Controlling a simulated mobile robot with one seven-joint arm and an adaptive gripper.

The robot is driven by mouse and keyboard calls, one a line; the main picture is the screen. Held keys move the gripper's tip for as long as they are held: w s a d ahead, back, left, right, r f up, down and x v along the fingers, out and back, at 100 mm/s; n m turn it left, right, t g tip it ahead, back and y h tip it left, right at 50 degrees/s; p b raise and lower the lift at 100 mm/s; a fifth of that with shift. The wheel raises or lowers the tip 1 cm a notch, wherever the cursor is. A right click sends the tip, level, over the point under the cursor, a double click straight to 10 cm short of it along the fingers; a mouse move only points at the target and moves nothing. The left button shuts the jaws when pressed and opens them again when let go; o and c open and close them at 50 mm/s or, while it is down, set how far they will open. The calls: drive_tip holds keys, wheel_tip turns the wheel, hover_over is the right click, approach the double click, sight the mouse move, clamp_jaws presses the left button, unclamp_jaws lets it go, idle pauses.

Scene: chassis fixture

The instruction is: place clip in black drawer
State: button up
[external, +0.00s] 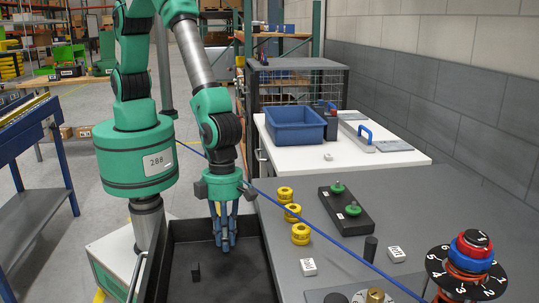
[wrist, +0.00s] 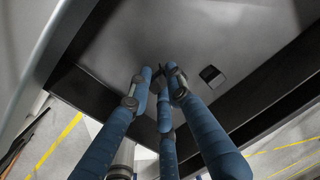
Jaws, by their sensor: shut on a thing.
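My gripper (external: 225,245) has blue fingers and points down inside the open black drawer (external: 160,261), near its right side. In the wrist view the fingertips (wrist: 160,76) are close together around a small dark piece, the clip (wrist: 157,72), mostly hidden by the fingers. The clip cannot be made out in the external view. A separate small black block (external: 195,271) stands on the drawer floor, left of and nearer the camera than the fingers. It also shows in the wrist view (wrist: 212,76), apart from the fingertips.
The grey bench (external: 400,204) borders the drawer on the right. It holds yellow rings (external: 300,234), a black plate with green knobs (external: 346,209) and a dial stack (external: 469,262). A blue bin (external: 295,127) stands on the white table behind. The drawer floor is mostly bare.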

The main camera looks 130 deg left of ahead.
drive_tip(key=shift+f, duration=1.45)
drive_tip(key=shift+f+b, duration=0.1)
drive_tip(key=shift+b, duration=0.2)
drive_tip(key=o, duration=0.8)
drive_tip(key=shift+c, duration=0.2)
drive_tip(key=r, duration=0.4)
drive_tip(key=r+p, duration=0.1)
drive_tip(key=r, duration=0.2)
drive_tip(key=a+r+p, duration=0.1)
drive_tip(key=r, duration=0.3)
drive_tip(key=shift+s+r, duration=0.3)
drive_tip(key=shift+r, duration=0.3)
